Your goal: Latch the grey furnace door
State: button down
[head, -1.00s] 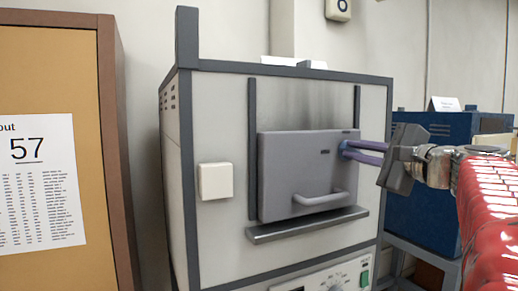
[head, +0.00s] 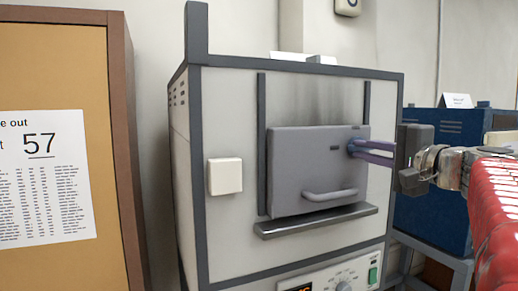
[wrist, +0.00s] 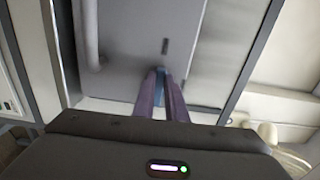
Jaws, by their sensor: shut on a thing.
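The grey furnace door (head: 300,165) hangs flat across the front of the light furnace body (head: 225,240), between two dark upright rails. A bar handle (head: 330,195) is at its lower part; it also shows in the wrist view (wrist: 90,35). My gripper (head: 354,149) comes in from the right, its purple fingers shut on a small blue latch (wrist: 160,84) at the door's right edge. The fingers hide most of the latch, so its exact position is unclear. In the wrist view the fingers point at the door face, beside a small dark slot (wrist: 165,46).
A dark ledge (head: 315,221) runs below the door, with a control panel (head: 345,280) under it. A white box (head: 224,176) is on the furnace front at left. A blue furnace (head: 430,220) stands at right, behind my arm. A notice board (head: 70,75) is at far left.

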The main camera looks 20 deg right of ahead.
jog(key=shift+a+f, duration=0.1)
jog(key=shift+f, duration=0.2)
jog(key=c, duration=1.9)
grip_release()
jog(key=shift+r, duration=0.1)
jog(key=shift+o, duration=0.5)
jog(key=shift+r, duration=0.1)
jog(key=shift+s, duration=0.1)
jog(key=s, duration=1.3)
jog(key=shift+s+d, duration=0.25)
jog(key=shift+s, duration=0.05)
